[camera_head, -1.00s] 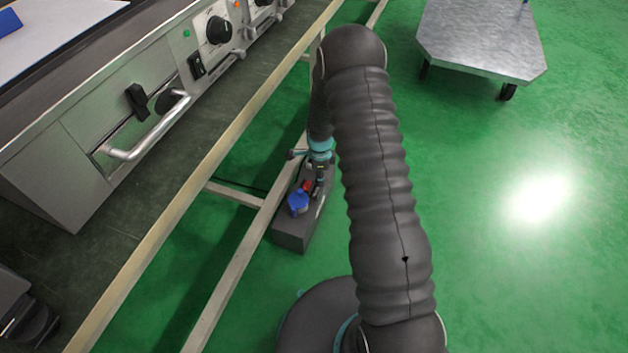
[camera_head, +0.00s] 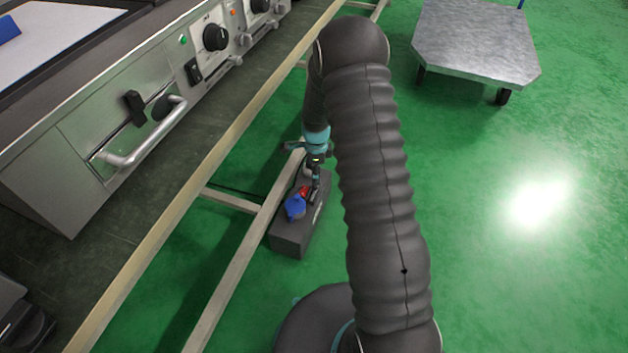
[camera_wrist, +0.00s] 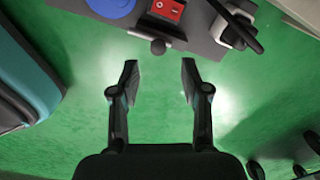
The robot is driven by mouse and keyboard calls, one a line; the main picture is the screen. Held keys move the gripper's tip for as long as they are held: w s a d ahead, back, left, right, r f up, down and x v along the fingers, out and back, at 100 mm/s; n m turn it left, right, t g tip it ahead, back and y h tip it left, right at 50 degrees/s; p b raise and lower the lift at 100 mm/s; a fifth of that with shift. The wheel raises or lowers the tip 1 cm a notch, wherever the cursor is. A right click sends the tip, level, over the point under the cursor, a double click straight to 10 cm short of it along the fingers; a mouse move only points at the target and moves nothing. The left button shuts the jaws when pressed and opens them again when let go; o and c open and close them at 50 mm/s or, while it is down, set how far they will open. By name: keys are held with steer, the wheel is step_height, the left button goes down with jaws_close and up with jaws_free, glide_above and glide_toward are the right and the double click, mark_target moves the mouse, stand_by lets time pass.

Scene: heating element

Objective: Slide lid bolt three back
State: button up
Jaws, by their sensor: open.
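My gripper (camera_wrist: 160,80) is open and empty in the wrist view, with a wide gap between its two fingers. Its fingertips point at the near edge of a dark grey box (camera_wrist: 205,40), with green floor showing between them. A small dark knob (camera_wrist: 158,46) on a thin metal strip sits at that edge, just beyond the gap and apart from the fingers. No part is clearly marked as lid bolt three; I cannot tell whether this knob is it. In the head view the box (camera_head: 290,240) stands low, beside the bench frame, with my gripper (camera_head: 314,178) over it.
The box carries a blue cap (camera_head: 295,207), a red switch (camera_wrist: 166,9) and a pale fitting with a black lever (camera_wrist: 238,28). A beige frame rail (camera_head: 235,265) runs along its left. A steel appliance (camera_head: 75,150) stands left; a metal cart (camera_head: 475,45) stands upper right.

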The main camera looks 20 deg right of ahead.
step_height(320, 180, up, 7)
steer(key=shift+f, duration=0.15)
stand_by(0.6)
steer(key=s+a+r+n+t+p, duration=0.1)
steer(key=s+a+r+n+t, duration=0.1)
steer(key=s+r+n, duration=0.8)
steer(key=s+a+r+n+t+p, duration=0.2)
steer(key=s+r+n, duration=0.8)
steer(key=s+r, duration=1.2)
step_height(320, 180, up, 2)
steer(key=shift+s+a+r+n+t, duration=0.15)
steer(key=shift+s+r+n+t, duration=0.2)
steer(key=shift+t, duration=0.45)
